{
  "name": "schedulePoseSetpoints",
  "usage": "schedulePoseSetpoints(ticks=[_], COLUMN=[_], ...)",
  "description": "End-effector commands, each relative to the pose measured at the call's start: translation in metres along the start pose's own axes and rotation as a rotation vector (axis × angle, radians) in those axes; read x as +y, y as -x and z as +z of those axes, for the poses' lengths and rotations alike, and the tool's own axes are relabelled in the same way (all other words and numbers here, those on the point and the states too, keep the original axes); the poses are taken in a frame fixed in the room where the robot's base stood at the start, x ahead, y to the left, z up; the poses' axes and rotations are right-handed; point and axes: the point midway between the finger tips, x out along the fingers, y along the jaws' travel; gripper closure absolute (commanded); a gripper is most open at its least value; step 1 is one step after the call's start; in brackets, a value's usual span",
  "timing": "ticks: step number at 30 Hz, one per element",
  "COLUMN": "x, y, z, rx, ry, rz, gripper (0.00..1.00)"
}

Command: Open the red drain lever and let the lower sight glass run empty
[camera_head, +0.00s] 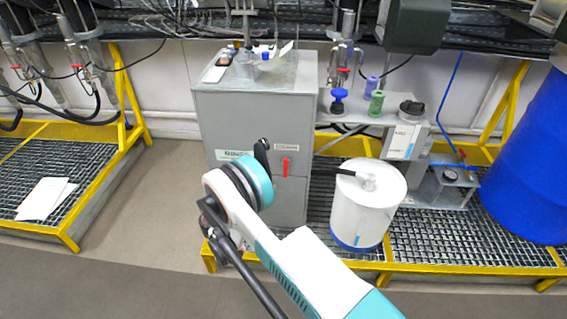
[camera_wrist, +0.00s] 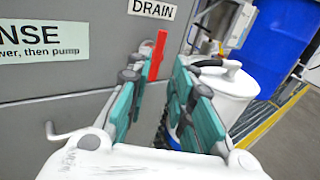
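The red drain lever (camera_head: 285,167) stands about upright on the front of a grey cabinet (camera_head: 225,120), under a small label. In the wrist view the red lever (camera_wrist: 158,54) is below the DRAIN label (camera_wrist: 153,8). My gripper (camera_wrist: 164,62) is open there, its teal-padded fingers apart and pointing at the cabinet. The lever shows between the fingertips, closer to the left one; I cannot tell whether they touch. In the head view my arm hides most of my gripper. I cannot make out the lower sight glass in either view.
A white drum (camera_head: 365,215) with a pipe on top stands right of the cabinet, close to the right finger in the wrist view. A blue barrel (camera_head: 530,160) is farther right. Yellow-edged grating (camera_head: 430,235) runs along the floor. A RINSE sign (camera_head: 232,155) is left of the lever.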

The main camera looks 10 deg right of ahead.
Motion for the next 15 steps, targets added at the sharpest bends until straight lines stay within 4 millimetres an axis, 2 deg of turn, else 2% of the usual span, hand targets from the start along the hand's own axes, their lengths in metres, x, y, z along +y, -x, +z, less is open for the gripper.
schedulePoseSetpoints(ticks=[5, 15], x=[-0.001, -0.001], y=[-0.012, -0.075], z=[-0.002, -0.002], rx=[-0.004, -0.003], ry=[0.006, 0.004], rz=[-0.003, -0.004], gripper=[0.79, 0.79])
